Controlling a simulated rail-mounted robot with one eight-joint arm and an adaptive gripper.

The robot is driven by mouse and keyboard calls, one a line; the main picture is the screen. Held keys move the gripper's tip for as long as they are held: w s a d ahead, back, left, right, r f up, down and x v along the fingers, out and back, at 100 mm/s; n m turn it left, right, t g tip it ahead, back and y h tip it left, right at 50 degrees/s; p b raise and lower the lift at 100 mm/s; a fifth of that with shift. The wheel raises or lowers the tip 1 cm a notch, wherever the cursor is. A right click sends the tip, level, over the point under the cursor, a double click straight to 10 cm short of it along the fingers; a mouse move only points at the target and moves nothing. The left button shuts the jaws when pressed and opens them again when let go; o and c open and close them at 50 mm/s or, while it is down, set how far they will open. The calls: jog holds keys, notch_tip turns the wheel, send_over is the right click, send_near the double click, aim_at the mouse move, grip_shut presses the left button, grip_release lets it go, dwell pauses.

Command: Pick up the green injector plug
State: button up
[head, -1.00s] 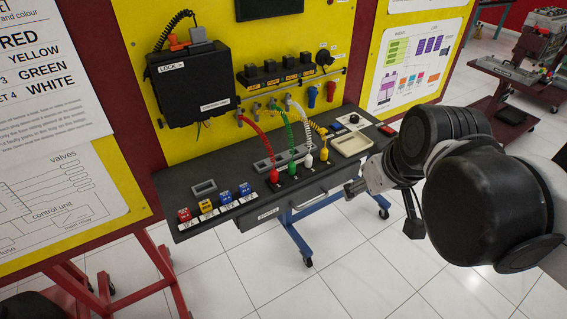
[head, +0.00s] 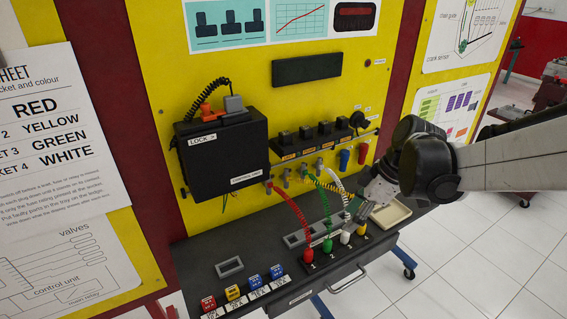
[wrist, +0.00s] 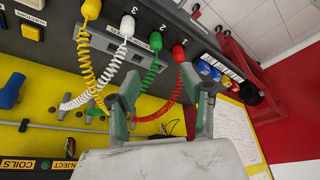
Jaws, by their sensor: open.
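The green injector plug (head: 327,245) stands upright in the row on the dark bench, between the red plug (head: 310,254) and the white plug (head: 345,237). A coiled green cord rises from it to the panel. In the wrist view the green plug (wrist: 156,41) shows beyond and between my spread fingertips. The red coiled cord (wrist: 174,95) passes close by the right finger in that view. In the head view my gripper (head: 368,206) is right of the green plug, near the yellow plug (head: 361,229).
The black control box (head: 221,150) hangs on the yellow panel at left. Several coloured fuses (head: 254,282) and a grey socket (head: 229,266) are on the bench's left. Coiled cords crowd the space above the plugs.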

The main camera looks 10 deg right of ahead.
aim_at(330, 240)
jog(key=x, duration=0.8)
jog(key=shift+a+f, duration=0.1)
jog(key=shift+f, duration=0.05)
jog(key=shift+w+d+x, duration=0.15)
jog(key=shift+x, duration=1.15)
jog(key=shift+w+d+x, duration=0.1)
jog(key=shift+w+x, duration=0.05)
jog(key=shift+x, duration=1.2)
jog(key=shift+c, duration=0.3)
jog(key=c, duration=0.9)
jog(key=shift+c, duration=0.2)
